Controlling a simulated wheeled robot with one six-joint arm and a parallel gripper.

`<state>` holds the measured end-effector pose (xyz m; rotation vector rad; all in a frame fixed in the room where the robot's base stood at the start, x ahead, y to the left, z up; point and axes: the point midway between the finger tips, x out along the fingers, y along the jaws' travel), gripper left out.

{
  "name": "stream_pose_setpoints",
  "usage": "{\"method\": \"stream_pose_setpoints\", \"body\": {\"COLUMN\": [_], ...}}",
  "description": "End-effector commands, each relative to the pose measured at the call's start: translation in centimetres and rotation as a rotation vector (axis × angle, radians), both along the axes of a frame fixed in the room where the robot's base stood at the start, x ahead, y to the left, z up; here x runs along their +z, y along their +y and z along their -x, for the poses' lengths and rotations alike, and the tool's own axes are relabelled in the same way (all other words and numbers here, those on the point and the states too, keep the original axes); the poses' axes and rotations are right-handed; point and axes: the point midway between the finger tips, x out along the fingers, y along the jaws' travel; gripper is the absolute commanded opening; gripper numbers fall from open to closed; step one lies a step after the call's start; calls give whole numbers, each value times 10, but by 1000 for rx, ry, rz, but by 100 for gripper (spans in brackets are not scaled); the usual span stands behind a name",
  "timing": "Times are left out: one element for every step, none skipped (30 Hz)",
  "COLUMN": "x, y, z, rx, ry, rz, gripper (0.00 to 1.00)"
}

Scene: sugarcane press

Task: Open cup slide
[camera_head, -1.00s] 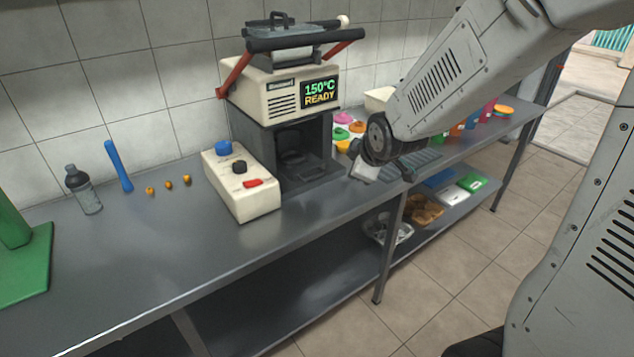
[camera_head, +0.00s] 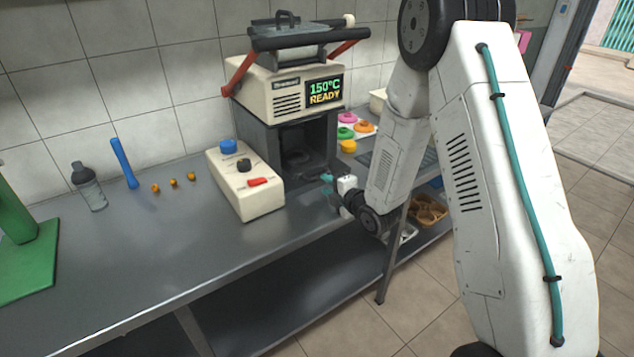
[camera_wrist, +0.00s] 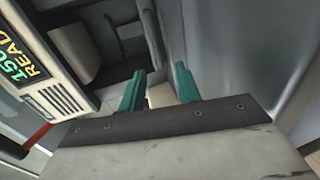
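The press (camera_head: 290,95) stands on the metal counter, with a cream top and a screen reading 150°C READY. Below it is a dark open bay (camera_head: 305,140); a dark flat part, perhaps the cup slide (camera_head: 298,158), shows dimly inside. My gripper (camera_head: 328,180) is at the right front corner of the bay, at about the height of its floor. I cannot tell whether a finger touches the slide.
A cream control box (camera_head: 245,180) with blue, black and red controls sits left of the bay. A grey bottle (camera_head: 88,187), a blue stick (camera_head: 124,163) and small orange pieces (camera_head: 174,183) lie further left. Coloured rings (camera_head: 348,130) are behind my arm. The counter front is clear.

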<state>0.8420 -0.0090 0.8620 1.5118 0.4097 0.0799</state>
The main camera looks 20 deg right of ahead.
Motion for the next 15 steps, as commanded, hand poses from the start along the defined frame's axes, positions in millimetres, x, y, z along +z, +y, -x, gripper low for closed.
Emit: {"method": "stream_pose_setpoints", "body": {"x": [-2, -3, -4, -6, -6, -7, -8, -8, -9, -10, -10, -10, -10, -10, -10], "y": [3, 5, 7, 9, 10, 11, 12, 13, 14, 15, 15, 16, 16, 16, 16], "z": [-9, -13, -19, -23, -27, -32, -35, -37, -40, -42, -43, -44, -45, -45, -45], "rx": [1, 1, 2, 2, 2, 1, 1, 1, 1, 1, 1, 1, 1, 1, 1], "ry": [-2, -1, 0, 0, 0, -1, -1, 0, 0, 1, 1, 1, 1, 1, 1], "rz": [0, -1, 0, 0, 0, 0, -1, 0, 0, 0, 0, -1, -1, -1, -1], "gripper": [33, 33, 33, 33, 33, 33, 33, 33, 33, 33, 33, 33, 33, 33, 33]}}
